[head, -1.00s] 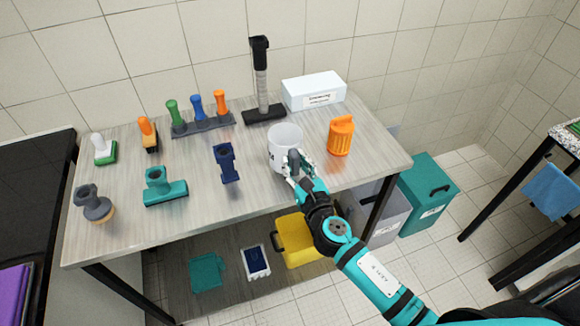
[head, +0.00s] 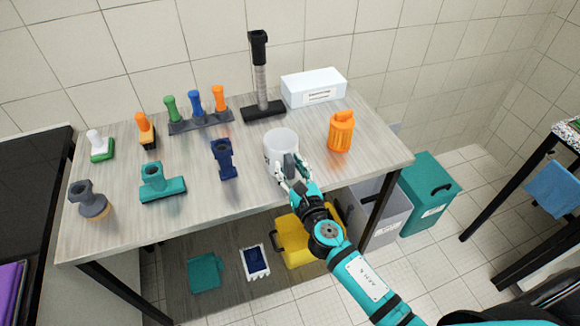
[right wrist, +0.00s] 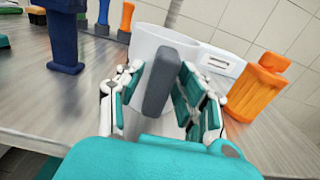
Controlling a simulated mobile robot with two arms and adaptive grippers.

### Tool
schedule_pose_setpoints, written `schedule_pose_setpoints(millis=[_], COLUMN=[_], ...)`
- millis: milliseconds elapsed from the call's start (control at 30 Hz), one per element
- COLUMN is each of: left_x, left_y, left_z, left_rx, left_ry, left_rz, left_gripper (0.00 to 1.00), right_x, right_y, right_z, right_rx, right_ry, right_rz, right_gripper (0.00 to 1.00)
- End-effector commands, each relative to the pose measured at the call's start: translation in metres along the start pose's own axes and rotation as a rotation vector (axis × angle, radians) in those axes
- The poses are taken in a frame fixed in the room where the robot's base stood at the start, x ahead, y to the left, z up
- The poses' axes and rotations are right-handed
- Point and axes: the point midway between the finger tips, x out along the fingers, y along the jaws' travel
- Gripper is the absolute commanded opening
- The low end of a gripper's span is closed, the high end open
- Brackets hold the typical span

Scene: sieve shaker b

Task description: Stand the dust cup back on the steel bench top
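The dust cup (head: 281,143) is a white cup with a grey handle; it stands upright on the steel bench top (head: 250,192), near its front edge. In the right wrist view the cup (right wrist: 160,42) fills the upper middle, its grey handle (right wrist: 160,82) facing me. My right gripper (head: 291,175) is at the handle, and its fingers (right wrist: 160,92) lie on either side of it. The fingers look spread, with a gap on the left side of the handle. The fingers hide the cup's lower front. My left gripper is not in view.
An orange ribbed container (head: 341,132) stands right of the cup, and a dark blue tool (head: 224,160) stands left. A white box (head: 313,90) and a tall black-topped tool (head: 260,80) are behind. A yellow bin (head: 300,240) is below the bench.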

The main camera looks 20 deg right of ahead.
Motion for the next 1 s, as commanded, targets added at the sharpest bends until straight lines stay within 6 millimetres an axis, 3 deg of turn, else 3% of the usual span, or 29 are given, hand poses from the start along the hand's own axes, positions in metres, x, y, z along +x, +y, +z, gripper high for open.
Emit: schedule_pose_setpoints(millis=[400, 800, 1000], left_x=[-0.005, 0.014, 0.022], left_y=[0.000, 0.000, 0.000], left_z=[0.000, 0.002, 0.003], left_rx=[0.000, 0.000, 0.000], left_ry=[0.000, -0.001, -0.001], left_rz=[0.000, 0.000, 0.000], left_gripper=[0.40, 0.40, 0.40], right_x=[-0.002, -0.083, -0.112], right_y=[0.000, 0.000, 0.000], right_z=[0.005, -0.001, 0.001], right_rx=[0.000, 0.001, 0.001], right_ry=[0.001, 0.004, 0.002], right_rz=[0.000, 0.001, 0.001], right_gripper=[0.45, 0.45, 0.45])
